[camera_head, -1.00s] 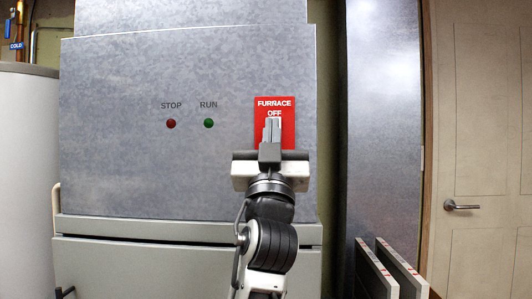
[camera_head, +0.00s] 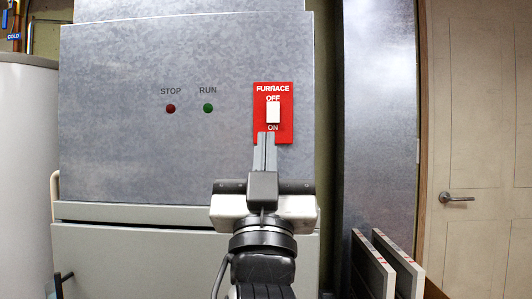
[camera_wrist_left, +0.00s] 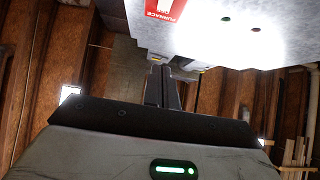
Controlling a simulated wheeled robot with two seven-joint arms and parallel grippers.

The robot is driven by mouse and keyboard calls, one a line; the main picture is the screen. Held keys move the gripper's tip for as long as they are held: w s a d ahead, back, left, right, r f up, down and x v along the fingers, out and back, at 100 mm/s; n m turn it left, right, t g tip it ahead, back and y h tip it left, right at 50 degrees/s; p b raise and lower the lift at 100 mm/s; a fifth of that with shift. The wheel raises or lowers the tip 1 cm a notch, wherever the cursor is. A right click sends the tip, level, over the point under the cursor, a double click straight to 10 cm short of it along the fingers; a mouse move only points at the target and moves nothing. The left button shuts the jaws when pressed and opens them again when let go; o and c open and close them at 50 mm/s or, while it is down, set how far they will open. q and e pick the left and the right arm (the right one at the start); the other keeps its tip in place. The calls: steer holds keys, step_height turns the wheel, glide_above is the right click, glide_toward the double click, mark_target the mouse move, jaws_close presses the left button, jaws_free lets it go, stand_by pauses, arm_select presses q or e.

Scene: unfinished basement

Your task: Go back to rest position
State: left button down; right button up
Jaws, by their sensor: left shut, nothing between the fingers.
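The red furnace switch plate (camera_head: 285,128) is on the grey metal furnace cabinet (camera_head: 130,80) in the head view. Its white rocker switch (camera_head: 273,112) sits between the words OFF and ON. My left gripper (camera_head: 265,136) is shut with nothing in it. Its fingertips overlap the lower edge of the plate in the head view, below the rocker; whether they touch cannot be told there. In the left wrist view the shut fingers (camera_wrist_left: 162,68) appear apart from the cabinet, and part of the red plate (camera_wrist_left: 163,9) shows at the top. My right gripper is not in view.
A red STOP light (camera_head: 171,109) and a green RUN light (camera_head: 208,107) are on the cabinet. A white tank (camera_head: 25,150) stands at the left. Panels (camera_head: 385,265) lean at the lower right, near a closed door (camera_head: 485,110).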

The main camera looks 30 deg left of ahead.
arm_select(q)
steer(key=w+d+f+m+g+h+p, duration=0.25)
steer(key=f+h, duration=0.25)
steer(key=f, duration=0.4)
steer(key=w+d+f+m+g+h+p, duration=0.1)
steer(key=w+f+m+h, duration=0.2)
steer(key=f, duration=0.7)
steer(key=w+d+f+m+g+h+p, duration=0.1)
steer(key=d+f+m+g+h, duration=0.15)
steer(key=f+h, duration=0.5)
steer(key=s+d+f+g+p, duration=0.1)
steer(key=s+f+g, duration=0.3)
steer(key=s+f, duration=0.4)
steer(key=s+d+f+g+h+p, duration=0.1)
steer(key=s+f+g+p, duration=0.1)
steer(key=s+f, duration=0.7)
step_height(320, 180, down, 7)
steer(key=shift+d+r+g, duration=0.1)
steer(key=shift+d+g, duration=0.25)
steer(key=shift+g, duration=0.55)
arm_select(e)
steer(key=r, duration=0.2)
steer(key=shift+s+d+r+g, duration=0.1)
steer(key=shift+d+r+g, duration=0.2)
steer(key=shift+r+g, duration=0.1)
arm_select(q)
steer(key=shift+h, duration=0.25)
